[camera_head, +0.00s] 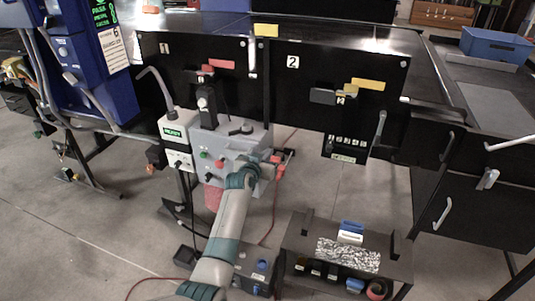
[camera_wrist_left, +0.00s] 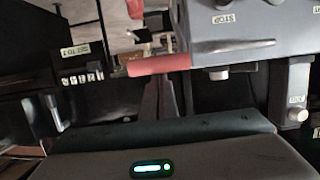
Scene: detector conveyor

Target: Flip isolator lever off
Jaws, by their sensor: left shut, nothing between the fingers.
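The grey isolator box (camera_head: 225,145) stands below panel 1, with small knobs on its front. In the head view red parts (camera_head: 279,170) show at the box's right side, partly hidden by my wrist. My left gripper (camera_wrist_left: 160,98) is shut and empty, its fingers right by the red grip; I cannot tell whether they touch it. In the head view the left gripper (camera_head: 274,162) is at the box's right side. My right gripper is not in view.
A white box labelled READY (camera_head: 174,138) adjoins the isolator box on the left. Black panel 2 (camera_head: 310,75) hangs to the right. A low bench (camera_head: 300,240) with blocks stands in front, right of my arm. Bare floor lies between the bench and panels.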

